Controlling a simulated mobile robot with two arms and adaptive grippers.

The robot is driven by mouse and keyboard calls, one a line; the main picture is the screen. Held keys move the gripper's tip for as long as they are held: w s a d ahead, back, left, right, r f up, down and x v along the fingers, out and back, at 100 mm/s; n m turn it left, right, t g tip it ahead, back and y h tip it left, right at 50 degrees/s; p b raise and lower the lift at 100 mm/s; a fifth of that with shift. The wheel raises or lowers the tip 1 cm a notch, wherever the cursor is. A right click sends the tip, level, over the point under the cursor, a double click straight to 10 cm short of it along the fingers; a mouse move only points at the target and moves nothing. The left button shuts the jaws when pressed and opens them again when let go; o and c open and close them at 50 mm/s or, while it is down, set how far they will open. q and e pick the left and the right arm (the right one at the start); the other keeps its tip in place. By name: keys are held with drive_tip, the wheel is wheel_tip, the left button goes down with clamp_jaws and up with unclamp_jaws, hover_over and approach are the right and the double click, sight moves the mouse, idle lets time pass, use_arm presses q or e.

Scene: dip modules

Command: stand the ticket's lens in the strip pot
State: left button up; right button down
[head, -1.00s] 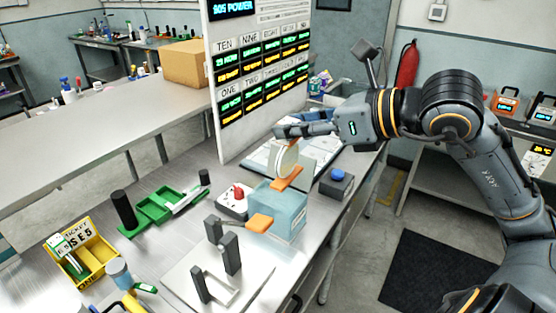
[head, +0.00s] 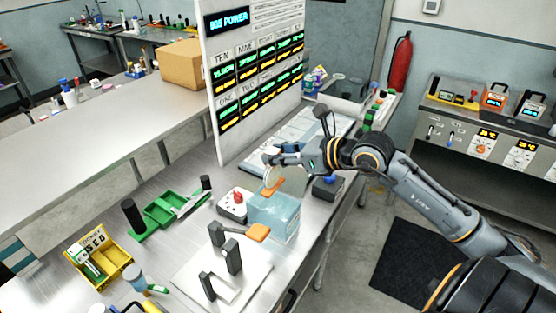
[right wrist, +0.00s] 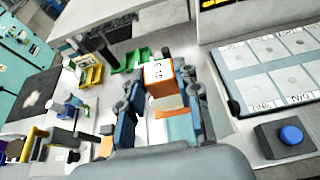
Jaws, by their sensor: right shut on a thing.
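My right gripper (head: 270,158) is shut on a pale round lens (head: 272,174), held roughly upright over the back edge of the pot. In the right wrist view a white labelled piece with orange edges (right wrist: 158,72) shows between the fingers; its writing is too small to read surely. The strip pot, a translucent blue box (head: 275,217), stands on the bench with orange pieces at its top. The lens's lower edge is close to the rear orange piece (head: 273,186); I cannot tell whether they touch. The ticket (head: 92,243) is by the yellow tray (head: 115,253). My left gripper is out of view.
A white unit with a red knob (head: 234,205) is close left of the pot. Dark posts on a white plate (head: 222,278) stand in front. A green tray (head: 168,208) lies left. A blue-button box (head: 327,188) is at right. A tall display board (head: 255,80) stands behind.

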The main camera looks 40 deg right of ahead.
sight(278, 168)
drive_tip(key=f, duration=0.1)
drive_tip(key=f+p, duration=0.2)
drive_tip(key=shift+w+d+f, duration=0.1)
drive_tip(key=shift+w+f, duration=0.05)
drive_tip(key=shift+w, duration=0.1)
drive_tip(key=shift+f, duration=0.15)
drive_tip(key=shift+f, duration=0.1)
drive_tip(key=shift+f+b, duration=0.5)
drive_tip(key=shift+b, duration=0.25)
drive_tip(key=c, duration=0.9)
unclamp_jaws()
drive_tip(key=shift+c, duration=0.2)
drive_tip(key=shift+r, duration=0.15)
